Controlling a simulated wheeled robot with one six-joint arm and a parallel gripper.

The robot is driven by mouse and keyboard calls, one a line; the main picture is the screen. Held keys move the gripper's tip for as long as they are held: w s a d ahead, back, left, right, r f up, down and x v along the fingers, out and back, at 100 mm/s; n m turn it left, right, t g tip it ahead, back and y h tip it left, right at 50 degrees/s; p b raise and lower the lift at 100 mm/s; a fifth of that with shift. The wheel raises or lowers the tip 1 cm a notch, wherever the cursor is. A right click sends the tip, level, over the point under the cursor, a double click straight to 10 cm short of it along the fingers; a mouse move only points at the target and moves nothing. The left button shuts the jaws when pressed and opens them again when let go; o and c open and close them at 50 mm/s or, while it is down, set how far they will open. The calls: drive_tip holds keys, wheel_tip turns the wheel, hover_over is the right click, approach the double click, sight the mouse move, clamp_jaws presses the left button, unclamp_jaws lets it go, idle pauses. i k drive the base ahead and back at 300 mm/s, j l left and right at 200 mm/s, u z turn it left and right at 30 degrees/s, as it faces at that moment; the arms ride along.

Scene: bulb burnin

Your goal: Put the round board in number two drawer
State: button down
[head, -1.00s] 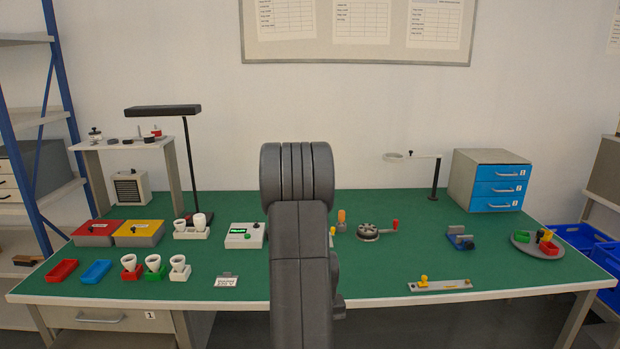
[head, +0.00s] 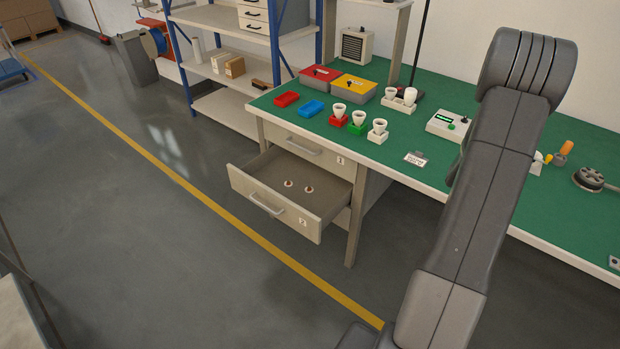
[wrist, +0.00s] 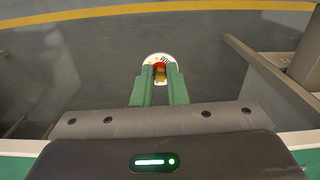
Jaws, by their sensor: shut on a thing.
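The round board (wrist: 149,58) is a small white disc with a red and yellow part near its middle. In the wrist view it sits between the green fingertips of my gripper (wrist: 160,72), which is shut on it. The drawer marked 2 (head: 265,205) shows in the head view, pulled open under the left end of the bench. Two small white and red round pieces (head: 298,186) lie on its floor. My gripper and the board do not show in the head view.
The drawer marked 1 (head: 305,146) above is shut. The green bench top (head: 420,160) carries red and blue trays, coloured boxes and white cups near that end. Grey floor with a yellow line (head: 200,198) lies clear in front. A shelf rack (head: 235,80) stands behind.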

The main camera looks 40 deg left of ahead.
sight(289, 195)
drive_tip(key=i+j+u, duration=0.1)
drive_tip(key=j+u, duration=0.15)
drive_tip(key=u, duration=0.2)
drive_tip(key=i+j+u, duration=0.15)
drive_tip(key=u, duration=0.35)
drive_tip(key=i+j+u, duration=0.2)
drive_tip(key=u, duration=0.25)
drive_tip(key=i+j+u, duration=0.15)
drive_tip(key=i, duration=0.35)
drive_tip(key=i+j+u, duration=0.1)
drive_tip(key=i, duration=0.4)
drive_tip(key=j, duration=0.1)
